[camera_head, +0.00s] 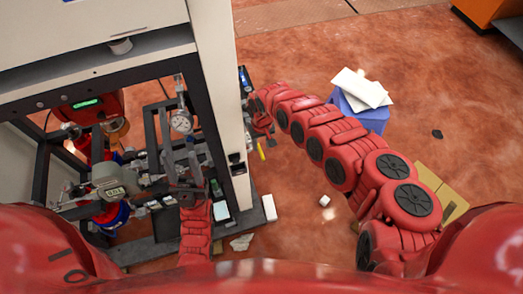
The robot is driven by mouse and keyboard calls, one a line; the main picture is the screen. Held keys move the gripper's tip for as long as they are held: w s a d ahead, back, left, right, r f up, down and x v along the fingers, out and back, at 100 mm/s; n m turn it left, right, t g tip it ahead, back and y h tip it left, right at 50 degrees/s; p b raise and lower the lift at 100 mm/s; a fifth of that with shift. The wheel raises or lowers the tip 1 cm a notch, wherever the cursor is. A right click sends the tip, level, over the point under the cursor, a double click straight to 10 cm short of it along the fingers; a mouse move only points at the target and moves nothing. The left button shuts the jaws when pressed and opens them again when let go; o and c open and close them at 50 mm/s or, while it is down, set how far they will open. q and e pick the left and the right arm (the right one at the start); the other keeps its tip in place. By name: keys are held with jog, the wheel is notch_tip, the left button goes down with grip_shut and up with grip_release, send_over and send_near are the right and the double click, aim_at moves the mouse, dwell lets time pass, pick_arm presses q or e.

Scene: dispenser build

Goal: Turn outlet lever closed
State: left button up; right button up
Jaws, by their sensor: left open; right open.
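I cannot tell for sure which part is the outlet lever. A small yellow lever-like piece (261,150) shows at the outer right side of the dispenser frame (216,95). My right gripper (260,124) is just above this piece, close to the frame's white post; its fingers are small and partly hidden, so contact cannot be told. My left gripper (183,158) is open inside the frame's open bay, below a round dial gauge (181,122). Nothing shows between its fingers.
A grey meter (111,181) and a blue-and-red round part (112,214) fill the bay's left. A blue box (360,118) with white sheets stands on the right, near my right arm.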

aim_at(261, 153)
notch_tip(261, 153, down, 4)
jog(key=shift+s+a+f+b, duration=0.1)
jog(key=shift+a+f+b, duration=0.1)
jog(key=shift+b, duration=0.4)
jog(key=shift+d+f, duration=0.15)
jog(key=shift+f, duration=0.2)
grip_shut()
dwell(0.8)
